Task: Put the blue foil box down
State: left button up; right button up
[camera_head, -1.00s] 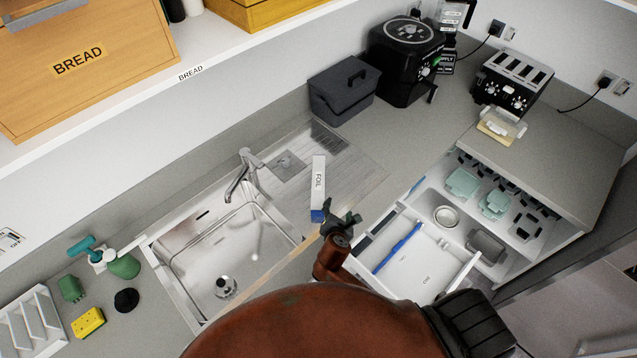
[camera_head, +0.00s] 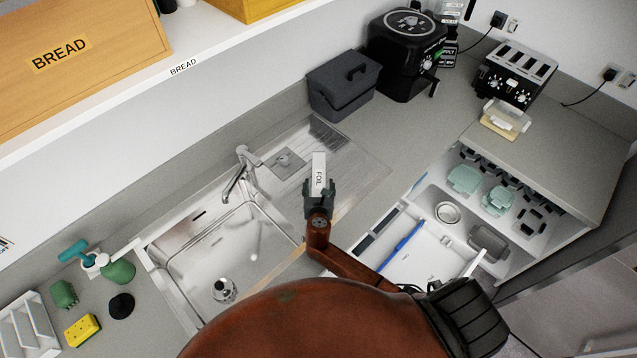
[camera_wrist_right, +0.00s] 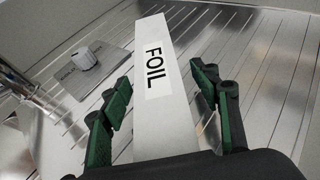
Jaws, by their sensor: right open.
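The foil box (camera_head: 319,174) lies on the ridged steel drainboard (camera_head: 352,178) to the right of the sink. Its visible top is pale with a label reading FOIL; its near end is hidden by my gripper. My right gripper (camera_head: 318,190) is at the near end of the box. In the right wrist view the box (camera_wrist_right: 160,85) runs between the two green-padded fingers (camera_wrist_right: 165,110), with a gap on each side, so the gripper is open around it. My left gripper is not in view.
The sink basin (camera_head: 225,250) with its tap (camera_head: 243,172) is left of the box. A dark grey bin (camera_head: 342,88) stands behind the drainboard. Open drawers (camera_head: 430,245) are at the right. Free counter lies between the bin and the drawers.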

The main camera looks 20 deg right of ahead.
jog(key=shift+w+d+f, duration=0.1)
jog(key=shift+w+f, duration=0.1)
jog(key=shift+w, duration=0.1)
jog(key=shift+r, duration=0.1)
grip_shut()
dwell(0.4)
